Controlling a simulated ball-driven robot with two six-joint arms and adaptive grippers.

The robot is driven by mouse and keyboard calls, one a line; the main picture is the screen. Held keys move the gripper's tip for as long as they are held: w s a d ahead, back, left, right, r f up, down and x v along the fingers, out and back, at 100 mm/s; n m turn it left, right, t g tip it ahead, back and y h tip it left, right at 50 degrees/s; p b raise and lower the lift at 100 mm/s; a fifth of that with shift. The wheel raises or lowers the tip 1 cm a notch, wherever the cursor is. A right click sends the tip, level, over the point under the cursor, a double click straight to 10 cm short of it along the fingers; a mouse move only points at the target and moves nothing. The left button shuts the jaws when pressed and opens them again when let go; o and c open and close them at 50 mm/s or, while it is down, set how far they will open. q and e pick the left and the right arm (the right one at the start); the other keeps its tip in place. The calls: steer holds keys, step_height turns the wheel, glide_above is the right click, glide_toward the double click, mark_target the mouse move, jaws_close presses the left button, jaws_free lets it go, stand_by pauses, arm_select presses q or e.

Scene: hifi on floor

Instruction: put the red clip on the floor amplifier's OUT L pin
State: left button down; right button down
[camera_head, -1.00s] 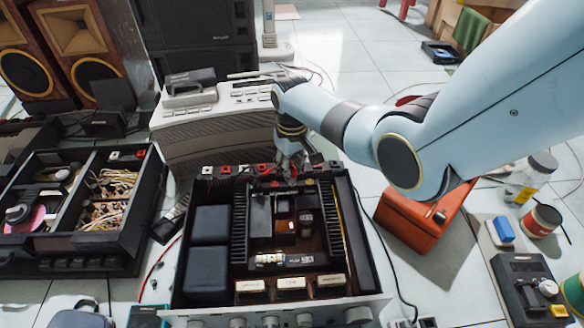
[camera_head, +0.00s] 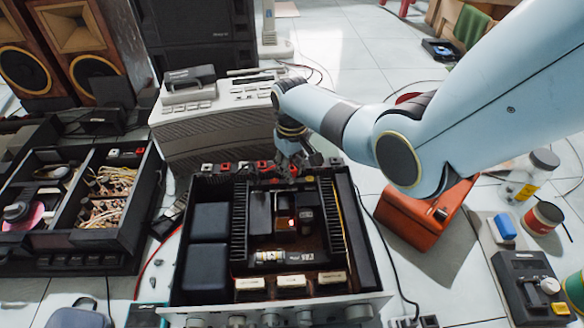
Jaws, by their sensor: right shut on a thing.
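The floor amplifier (camera_head: 210,225) lies open-topped on the tiled floor, its knobbed front toward me. A row of red and white terminals (camera_head: 243,167) runs along its back edge; I cannot read which one is OUT L. My right gripper (camera_head: 290,168) is over the back edge, near the right part of that row. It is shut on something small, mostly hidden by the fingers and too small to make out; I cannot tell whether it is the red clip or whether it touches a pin. My left gripper is out of view.
A beige device (camera_head: 215,125) stands close behind the amplifier. A black cable (camera_head: 385,255) runs along the amplifier's right side.

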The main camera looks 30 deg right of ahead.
stand_by(0.3)
steer(key=c, duration=1.1)
jaws_free()
step_height(320, 180, up, 12)
